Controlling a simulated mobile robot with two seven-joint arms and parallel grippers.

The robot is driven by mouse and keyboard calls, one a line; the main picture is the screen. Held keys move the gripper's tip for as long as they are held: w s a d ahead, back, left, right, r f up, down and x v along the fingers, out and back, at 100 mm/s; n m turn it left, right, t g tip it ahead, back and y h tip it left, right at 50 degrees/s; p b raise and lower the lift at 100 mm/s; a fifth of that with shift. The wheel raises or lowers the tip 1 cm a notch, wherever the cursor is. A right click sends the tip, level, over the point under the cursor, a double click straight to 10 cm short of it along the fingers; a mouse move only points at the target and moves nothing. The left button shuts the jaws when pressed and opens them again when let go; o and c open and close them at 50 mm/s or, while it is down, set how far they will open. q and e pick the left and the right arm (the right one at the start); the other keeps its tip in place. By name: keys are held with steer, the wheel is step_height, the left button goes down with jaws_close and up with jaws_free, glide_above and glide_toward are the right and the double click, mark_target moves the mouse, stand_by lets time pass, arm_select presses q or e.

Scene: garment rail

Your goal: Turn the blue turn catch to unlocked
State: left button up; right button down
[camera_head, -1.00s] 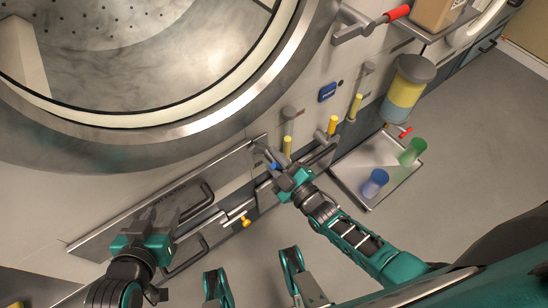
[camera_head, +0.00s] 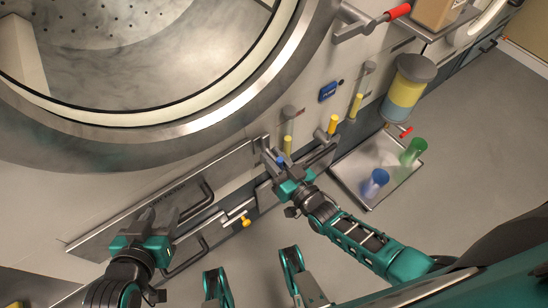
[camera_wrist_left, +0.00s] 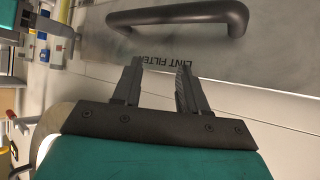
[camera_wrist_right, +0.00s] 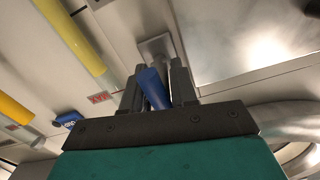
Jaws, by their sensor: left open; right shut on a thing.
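The blue turn catch (camera_wrist_right: 153,88) sits between the fingers of my right gripper (camera_wrist_right: 158,88) in the right wrist view; the gripper is shut on it. In the head view the blue catch (camera_head: 281,160) shows at the tips of my right gripper (camera_head: 277,162), against the lower front panel. Its exact turn angle is hard to tell there. My left gripper (camera_head: 160,222) is open and empty in front of the lint filter panel (camera_head: 165,195). In the left wrist view the open fingers (camera_wrist_left: 158,85) point toward that panel and its dark handle (camera_wrist_left: 180,14).
A round drum door opening (camera_head: 120,60) fills the upper left. Yellow-handled levers (camera_head: 333,124), a red-handled lever (camera_head: 398,12) and a blue label (camera_head: 327,91) are on the panel. A tray (camera_head: 350,185) holds blue (camera_head: 375,183) and green (camera_head: 413,152) cups at right. The floor is clear.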

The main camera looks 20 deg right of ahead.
steer(key=c, duration=1.8)
jaws_free()
steer(key=shift+w+d+r+m, duration=0.1)
steer(key=shift+w+m, duration=0.05)
steer(key=shift+m, duration=1.05)
steer(key=o, duration=0.9)
steer(key=shift+s, duration=0.2)
